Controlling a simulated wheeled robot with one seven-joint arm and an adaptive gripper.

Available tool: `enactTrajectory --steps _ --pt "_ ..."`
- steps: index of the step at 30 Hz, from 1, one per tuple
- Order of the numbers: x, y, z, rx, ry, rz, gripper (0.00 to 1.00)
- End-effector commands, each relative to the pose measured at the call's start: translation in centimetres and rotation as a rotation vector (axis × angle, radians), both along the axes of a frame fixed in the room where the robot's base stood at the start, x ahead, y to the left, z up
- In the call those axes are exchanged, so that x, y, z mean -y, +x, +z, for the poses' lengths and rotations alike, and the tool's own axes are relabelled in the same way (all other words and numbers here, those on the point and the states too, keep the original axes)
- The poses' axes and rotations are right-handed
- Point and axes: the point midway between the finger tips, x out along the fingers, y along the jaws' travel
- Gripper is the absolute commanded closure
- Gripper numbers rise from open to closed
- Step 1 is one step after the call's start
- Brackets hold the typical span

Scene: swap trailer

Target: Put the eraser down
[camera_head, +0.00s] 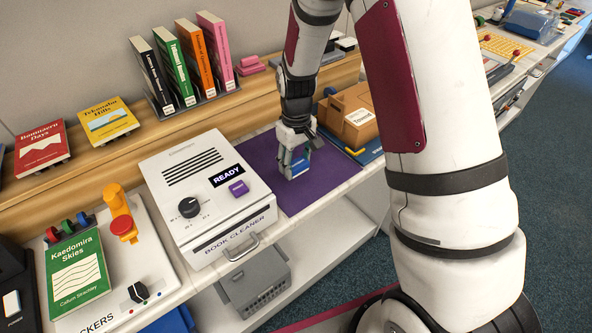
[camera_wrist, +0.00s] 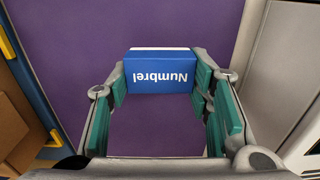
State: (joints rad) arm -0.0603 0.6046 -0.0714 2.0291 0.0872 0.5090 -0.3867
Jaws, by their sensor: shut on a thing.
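The eraser is a small block with a blue sleeve lettered "Numbrel" and a white strip at its far edge. In the wrist view the eraser (camera_wrist: 160,75) sits between the green-padded fingers of my gripper (camera_wrist: 161,88), which is shut on it. In the head view my gripper (camera_head: 295,162) points down over the purple mat (camera_head: 325,178), and a bit of the blue eraser (camera_head: 299,169) shows between the fingers. It is at or just above the mat; I cannot tell whether it touches. The mat also fills the middle of the wrist view (camera_wrist: 75,50).
The white book cleaner (camera_head: 205,195), reading READY, stands left of the mat. A brown box (camera_head: 352,115) is behind and right of it. A shelf of upright books (camera_head: 190,60) is at the back. Bare mat surrounds my gripper.

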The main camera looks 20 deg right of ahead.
Motion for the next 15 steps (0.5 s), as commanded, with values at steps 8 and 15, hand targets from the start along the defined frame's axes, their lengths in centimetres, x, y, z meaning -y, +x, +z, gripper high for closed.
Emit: enactTrajectory --steps 8,15 --pt "0.0 -0.1 -3.1 -0.002 0.0 -0.002 0.89" --pt "0.0 0.0 -3.4 0.001 0.0 -0.001 0.89"
